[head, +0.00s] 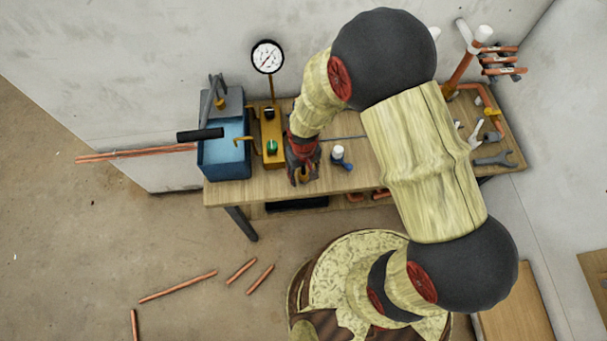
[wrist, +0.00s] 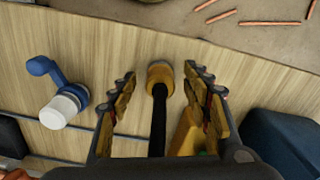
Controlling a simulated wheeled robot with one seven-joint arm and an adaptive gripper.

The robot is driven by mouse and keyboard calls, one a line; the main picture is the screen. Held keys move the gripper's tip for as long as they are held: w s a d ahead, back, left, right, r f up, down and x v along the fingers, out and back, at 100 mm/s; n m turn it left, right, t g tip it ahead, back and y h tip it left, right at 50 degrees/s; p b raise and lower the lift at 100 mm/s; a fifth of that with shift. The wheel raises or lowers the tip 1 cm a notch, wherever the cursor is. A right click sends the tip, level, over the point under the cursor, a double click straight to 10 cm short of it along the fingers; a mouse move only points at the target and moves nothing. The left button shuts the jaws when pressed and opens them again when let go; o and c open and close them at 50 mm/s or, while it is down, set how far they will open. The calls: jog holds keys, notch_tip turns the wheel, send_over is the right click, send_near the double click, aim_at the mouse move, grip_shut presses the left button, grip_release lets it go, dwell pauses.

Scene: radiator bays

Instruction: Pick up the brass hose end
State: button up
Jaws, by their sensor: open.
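The brass hose end (wrist: 160,74) is a short brass fitting on a black hose (wrist: 158,120), lying over the wooden bench in the wrist view. My gripper (wrist: 158,78) is open, with one finger on each side of the brass end and a visible gap on both sides. Whether the fitting touches the bench is unclear. In the head view my gripper (head: 303,172) points down at the bench's front edge, and a bit of brass (head: 304,175) shows between its fingers.
A blue tank (head: 222,155) and a yellow block (head: 270,140) with a gauge (head: 267,56) stand left of my gripper. A blue-handled white-capped valve (head: 340,156) lies close on its right. A wrench (head: 494,159) and copper pipes are at the bench's right end.

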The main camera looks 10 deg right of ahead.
jog(key=shift+c, duration=0.6)
jog(key=c, duration=0.8)
jog(key=shift+c, duration=0.3)
jog(key=shift+r, duration=0.1)
